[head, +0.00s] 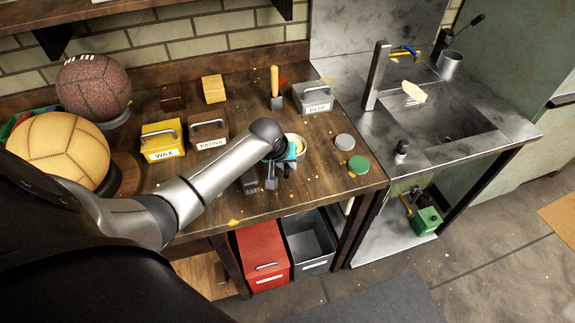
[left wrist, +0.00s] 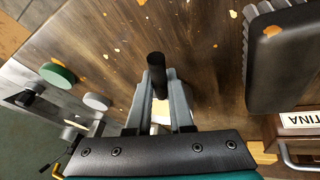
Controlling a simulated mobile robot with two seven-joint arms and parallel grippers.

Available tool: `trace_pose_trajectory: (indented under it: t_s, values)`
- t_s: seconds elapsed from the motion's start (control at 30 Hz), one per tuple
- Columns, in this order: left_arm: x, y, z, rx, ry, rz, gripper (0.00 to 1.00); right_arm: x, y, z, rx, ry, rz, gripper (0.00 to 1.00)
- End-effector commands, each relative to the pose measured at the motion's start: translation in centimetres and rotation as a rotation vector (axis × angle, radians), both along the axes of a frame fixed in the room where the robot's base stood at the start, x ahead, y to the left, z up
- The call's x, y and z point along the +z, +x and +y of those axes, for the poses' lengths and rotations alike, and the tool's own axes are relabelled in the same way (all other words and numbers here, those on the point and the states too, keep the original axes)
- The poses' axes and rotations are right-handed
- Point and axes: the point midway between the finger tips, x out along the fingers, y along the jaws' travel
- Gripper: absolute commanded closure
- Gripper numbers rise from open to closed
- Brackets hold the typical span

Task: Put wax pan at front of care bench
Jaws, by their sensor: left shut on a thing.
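The wax pan (head: 300,140) shows as a pale cream round behind my left gripper on the wooden care bench (head: 320,185). Most of it is hidden by the gripper and wrist. My left gripper (head: 272,178) is shut on the pan's dark handle, low over the bench. In the left wrist view, the two fingers (left wrist: 160,95) close on either side of the black handle (left wrist: 156,64), which sticks out toward the bench front. A cream patch of the pan (left wrist: 160,116) shows between the fingers. I cannot tell whether the pan touches the bench. My right gripper is not in view.
A dark brush (left wrist: 285,60) lies close beside the gripper. A green lid (head: 358,165) and grey lid (head: 344,141) lie to the right. The wax box (head: 163,140), patina box (head: 208,132) and glue box (head: 313,97) stand behind. The front strip is mostly clear.

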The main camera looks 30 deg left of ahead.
Motion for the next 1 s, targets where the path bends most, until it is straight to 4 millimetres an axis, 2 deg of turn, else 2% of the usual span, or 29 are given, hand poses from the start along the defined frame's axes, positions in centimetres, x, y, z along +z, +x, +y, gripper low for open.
trace_pose_trajectory:
  t_s: [0.23,0.27,0.5,0.77,1.0]
  values:
    - [-0.1,0.1,0.0,0.001,-0.001,-0.004,1.00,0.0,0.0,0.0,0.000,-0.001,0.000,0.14]
    - [-0.2,0.0,0.0,0.001,0.000,0.000,0.78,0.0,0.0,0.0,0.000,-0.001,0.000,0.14]
    - [-0.1,0.0,0.0,0.001,0.000,0.000,0.51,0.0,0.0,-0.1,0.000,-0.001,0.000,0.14]
    - [-0.1,0.0,0.0,0.000,0.000,0.000,0.51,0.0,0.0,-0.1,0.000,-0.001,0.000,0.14]
    - [1.8,-0.7,0.0,0.000,0.000,-0.001,0.51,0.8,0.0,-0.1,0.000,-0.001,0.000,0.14]
